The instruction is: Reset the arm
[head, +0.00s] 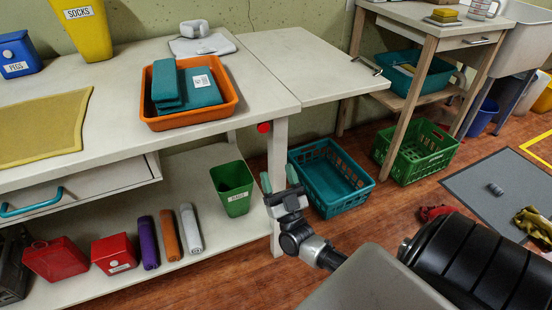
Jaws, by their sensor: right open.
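My right gripper (279,187) is in the middle of the head view, in front of the table leg and beside the green bin on the lower shelf. Its two fingers point up and stand apart, with nothing between them. My right arm comes in from the lower right. My left gripper is not in view.
A table (245,118) holds an orange tray (190,120) with folded teal cloths. A green bin (232,188) stands on the lower shelf. A teal crate (330,178) and a green crate (415,152) are on the floor. A grey mat (490,205) lies at right.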

